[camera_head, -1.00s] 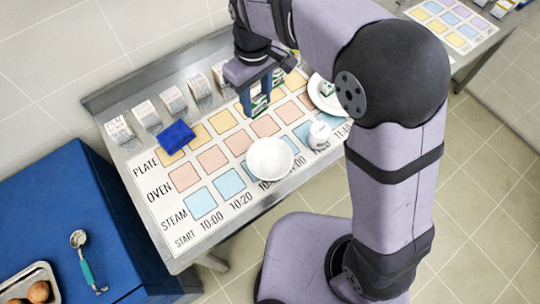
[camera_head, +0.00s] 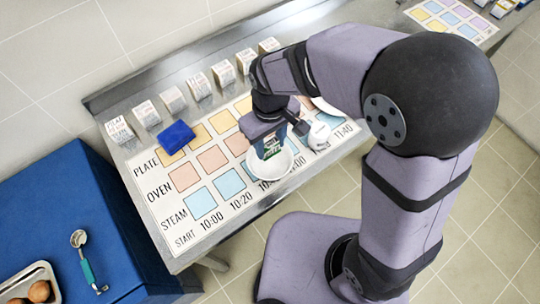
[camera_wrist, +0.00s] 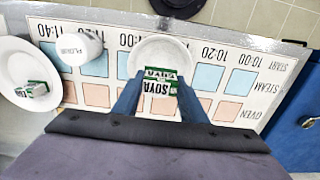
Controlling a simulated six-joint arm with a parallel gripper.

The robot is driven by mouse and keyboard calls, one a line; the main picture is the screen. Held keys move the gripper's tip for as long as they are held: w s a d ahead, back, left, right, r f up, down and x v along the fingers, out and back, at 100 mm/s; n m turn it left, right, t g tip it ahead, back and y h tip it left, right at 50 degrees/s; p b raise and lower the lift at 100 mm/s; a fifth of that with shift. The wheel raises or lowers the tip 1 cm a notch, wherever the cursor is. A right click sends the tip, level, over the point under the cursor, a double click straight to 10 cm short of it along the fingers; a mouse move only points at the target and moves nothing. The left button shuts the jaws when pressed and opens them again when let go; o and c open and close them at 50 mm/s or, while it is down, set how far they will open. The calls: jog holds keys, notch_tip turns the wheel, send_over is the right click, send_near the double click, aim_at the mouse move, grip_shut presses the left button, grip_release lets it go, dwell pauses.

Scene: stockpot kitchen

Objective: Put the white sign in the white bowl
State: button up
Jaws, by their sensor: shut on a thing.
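My gripper (camera_head: 270,150) is shut on a small green-and-white box with dark lettering that reads SOYA (camera_wrist: 158,93). In the wrist view the box is between the two blue fingers, overlapping the near rim of the white bowl (camera_wrist: 160,50). In the head view the gripper and box are over the bowl (camera_head: 262,173), partly hiding it. I cannot tell whether the box touches the bowl. Several white folded signs with print, one of them at the left end (camera_head: 119,131), stand along the back of the counter.
A blue block (camera_head: 177,135) lies on the printed grid mat (camera_head: 180,222). A white container (camera_wrist: 80,47) stands beside the bowl. A white plate (camera_wrist: 14,62) holds another green-and-white pack (camera_wrist: 33,90). The mat left of the bowl is mostly clear.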

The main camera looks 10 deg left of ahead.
aim_at(270, 143)
jog(key=shift+f+p, duration=0.7)
jog(key=shift+f, duration=3.35)
jog(key=shift+f, duration=0.15)
jog(key=o, duration=0.7)
jog(key=shift+o, duration=0.2)
notch_tip(270, 143, up, 12)
jog(key=shift+r+b, duration=0.2)
jog(key=shift+b, duration=1.05)
